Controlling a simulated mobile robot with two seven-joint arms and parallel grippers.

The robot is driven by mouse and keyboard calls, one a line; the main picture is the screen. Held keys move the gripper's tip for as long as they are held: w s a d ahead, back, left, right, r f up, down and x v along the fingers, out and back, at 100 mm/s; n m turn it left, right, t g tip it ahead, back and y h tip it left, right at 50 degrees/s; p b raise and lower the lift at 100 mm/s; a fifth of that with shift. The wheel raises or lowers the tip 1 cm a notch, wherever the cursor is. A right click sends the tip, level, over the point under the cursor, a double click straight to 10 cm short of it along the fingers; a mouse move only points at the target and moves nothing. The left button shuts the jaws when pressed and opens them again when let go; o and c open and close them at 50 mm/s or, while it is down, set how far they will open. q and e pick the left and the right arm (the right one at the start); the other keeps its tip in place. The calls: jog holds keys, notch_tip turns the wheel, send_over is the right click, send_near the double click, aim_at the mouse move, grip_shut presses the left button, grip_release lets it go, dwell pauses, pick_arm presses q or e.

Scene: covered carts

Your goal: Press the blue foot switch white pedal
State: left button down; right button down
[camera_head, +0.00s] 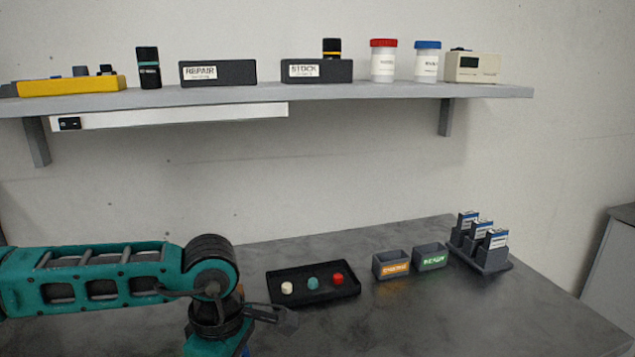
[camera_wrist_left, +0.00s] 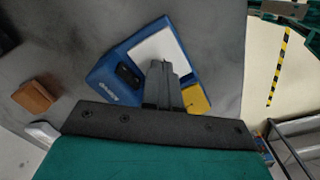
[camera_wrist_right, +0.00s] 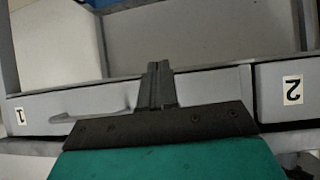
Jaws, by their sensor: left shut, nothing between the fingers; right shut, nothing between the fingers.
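The blue foot switch (camera_wrist_left: 103,79) lies on the grey table in the left wrist view. It has a white pedal (camera_wrist_left: 158,48), a black part (camera_wrist_left: 128,74) and a yellow part (camera_wrist_left: 196,98). My left gripper (camera_wrist_left: 160,66) is shut and empty. Its fingertips overlap the lower edge of the white pedal in this view and hide part of the switch; I cannot tell whether they touch it. In the head view my left arm hides most of that area. My right gripper (camera_wrist_right: 158,66) is shut and empty, in front of grey drawers, away from the switch.
A brown block (camera_wrist_left: 36,95) lies near the switch. The head view shows a black tray (camera_head: 312,296) with three knobs, two small bins (camera_head: 391,265) and a rack (camera_head: 490,258) on the table. A loaded shelf (camera_head: 400,91) hangs above. Drawers numbered 1 (camera_wrist_right: 75,105) and 2 (camera_wrist_right: 285,90) face my right gripper.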

pick_arm(q)
jog(key=shift+r+p, duration=0.95)
jog(key=shift+r, duration=1.4)
notch_tip(320, 180, up, 13)
jog(key=shift+b, duration=0.3)
